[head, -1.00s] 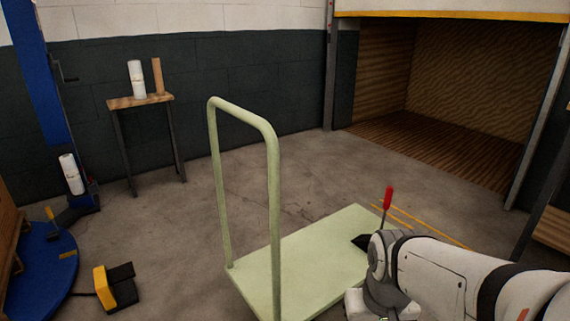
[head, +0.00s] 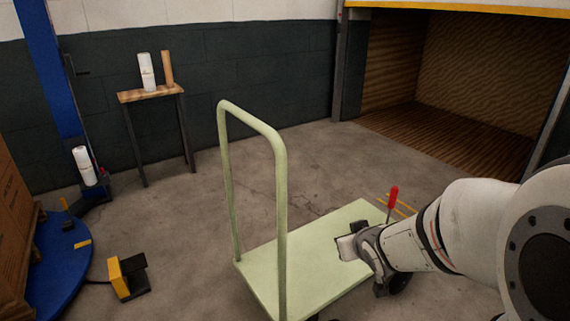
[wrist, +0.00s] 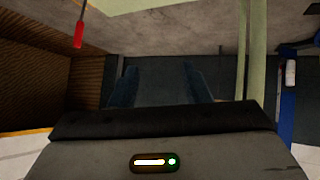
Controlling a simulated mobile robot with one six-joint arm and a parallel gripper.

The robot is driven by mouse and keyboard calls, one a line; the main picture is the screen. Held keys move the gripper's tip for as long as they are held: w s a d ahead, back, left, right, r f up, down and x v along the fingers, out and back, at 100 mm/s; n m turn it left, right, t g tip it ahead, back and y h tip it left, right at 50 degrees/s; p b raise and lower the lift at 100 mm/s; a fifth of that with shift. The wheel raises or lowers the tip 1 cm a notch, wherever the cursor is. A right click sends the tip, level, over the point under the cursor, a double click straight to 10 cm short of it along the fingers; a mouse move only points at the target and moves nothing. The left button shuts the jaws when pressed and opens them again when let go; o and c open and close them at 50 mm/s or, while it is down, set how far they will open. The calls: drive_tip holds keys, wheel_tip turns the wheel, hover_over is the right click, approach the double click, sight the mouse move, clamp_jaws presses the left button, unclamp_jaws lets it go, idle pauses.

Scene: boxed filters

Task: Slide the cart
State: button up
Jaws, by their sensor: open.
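The cart is a pale green platform trolley with a flat deck (head: 300,262) and a tall hoop handle (head: 281,215) at its left end. In the wrist view, pale green bars of it (wrist: 257,50) show at the upper right. My gripper (head: 347,247) appears over the right part of the deck in the head view, to the right of the handle. Its two dark fingers stand apart in the wrist view (wrist: 160,82), with nothing seen between them. I cannot tell whether it touches the deck.
A red-gripped lever (head: 393,197) stands beyond the deck's right end. A wood-lined bay (head: 440,135) opens at the back right. A small table (head: 150,94) with a white roll stands at the back left. A blue turntable (head: 55,270) and yellow-black pedal (head: 124,277) lie left.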

drive_tip(key=w+a+r+n+t+y+p, duration=0.3)
drive_tip(key=a+r+y, duration=0.2)
drive_tip(key=a+y, duration=0.1)
drive_tip(key=n+y+p, duration=0.2)
drive_tip(key=n+y, duration=0.1)
drive_tip(key=y, duration=0.3)
approach(286, 191)
drive_tip(key=x, duration=0.4)
drive_tip(key=shift+w+a+r+g, duration=0.1)
drive_tip(key=shift+w+a+g, duration=0.05)
drive_tip(key=shift+g, duration=0.15)
drive_tip(key=b+x, duration=0.1)
drive_tip(key=x, duration=0.6)
drive_tip(key=shift+c, duration=0.2)
clamp_jaws()
